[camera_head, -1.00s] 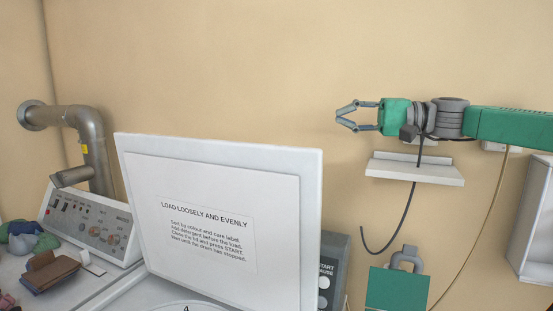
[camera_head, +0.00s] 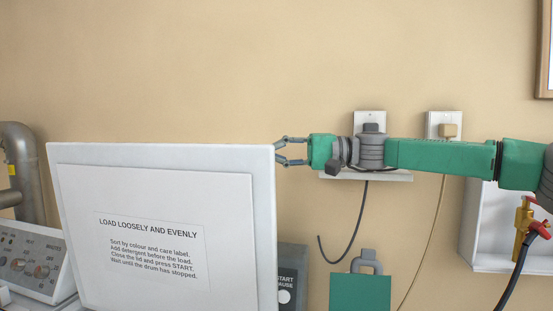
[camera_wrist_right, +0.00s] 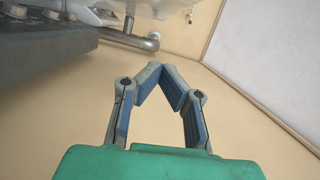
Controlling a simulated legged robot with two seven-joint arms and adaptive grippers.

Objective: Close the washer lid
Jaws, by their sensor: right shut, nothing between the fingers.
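The white washer lid (camera_head: 235,235) stands open and upright at the lower left of the head view, with a printed label on its face. My right gripper (camera_head: 279,151) is just beside the lid's upper right corner in that view; whether it touches the lid I cannot tell. In the right wrist view the gripper's fingers (camera_wrist_right: 179,90) are drawn together at the tips and hold nothing. The washer's drum opening is hidden. My left gripper is not in view.
A grey START/PAUSE panel (camera_head: 289,280) stands right of the lid. A metal pipe (camera_head: 22,165) and a control panel (camera_head: 38,265) are at left.

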